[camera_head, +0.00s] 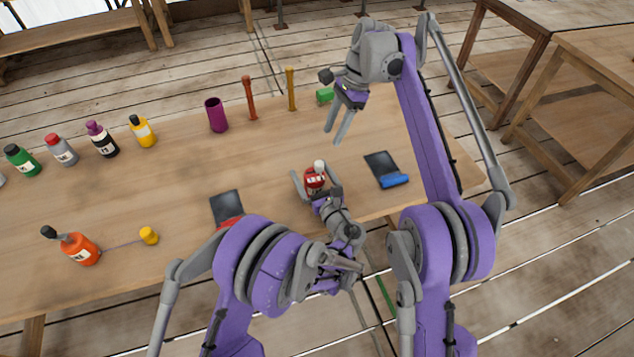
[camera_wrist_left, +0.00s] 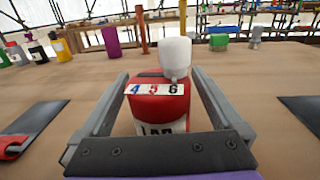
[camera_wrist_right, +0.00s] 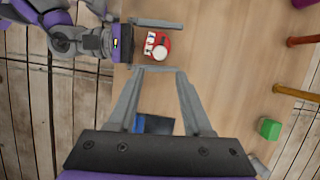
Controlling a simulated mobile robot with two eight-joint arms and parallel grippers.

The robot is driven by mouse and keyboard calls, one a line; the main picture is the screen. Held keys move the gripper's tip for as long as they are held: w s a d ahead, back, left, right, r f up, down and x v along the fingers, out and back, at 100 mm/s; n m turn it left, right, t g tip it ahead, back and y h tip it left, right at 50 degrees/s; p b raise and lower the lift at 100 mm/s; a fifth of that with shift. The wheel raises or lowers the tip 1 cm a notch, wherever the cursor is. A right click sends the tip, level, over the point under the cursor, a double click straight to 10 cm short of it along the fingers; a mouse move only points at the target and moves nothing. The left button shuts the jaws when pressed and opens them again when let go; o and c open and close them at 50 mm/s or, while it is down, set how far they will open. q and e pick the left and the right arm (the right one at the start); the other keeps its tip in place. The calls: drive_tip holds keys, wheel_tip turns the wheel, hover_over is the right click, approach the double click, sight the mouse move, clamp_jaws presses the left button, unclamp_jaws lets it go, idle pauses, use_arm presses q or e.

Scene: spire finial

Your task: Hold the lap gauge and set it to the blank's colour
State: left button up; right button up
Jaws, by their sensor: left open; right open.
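The lap gauge (camera_head: 315,178) appears to be the red body with a white knob, standing on the table. In the left wrist view the gauge (camera_wrist_left: 158,108) shows a strip reading 4, 5 and 6. My left gripper (camera_head: 314,184) is open, its fingers on both sides of the gauge; contact cannot be told. My right gripper (camera_head: 336,130) is open and empty above the table, behind and right of the gauge. In the right wrist view the gauge (camera_wrist_right: 157,45) lies beyond its fingertips. A green block (camera_head: 324,95), possibly the blank, sits at the back edge.
A dark pad with a blue roller (camera_head: 395,181) lies right of the gauge, another dark pad (camera_head: 227,205) left. A purple cup (camera_head: 216,115) and two upright posts (camera_head: 249,100) stand behind.

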use_arm(q)
drive_tip(key=shift+w+a, duration=0.2)
drive_tip(key=shift+w, duration=0.1)
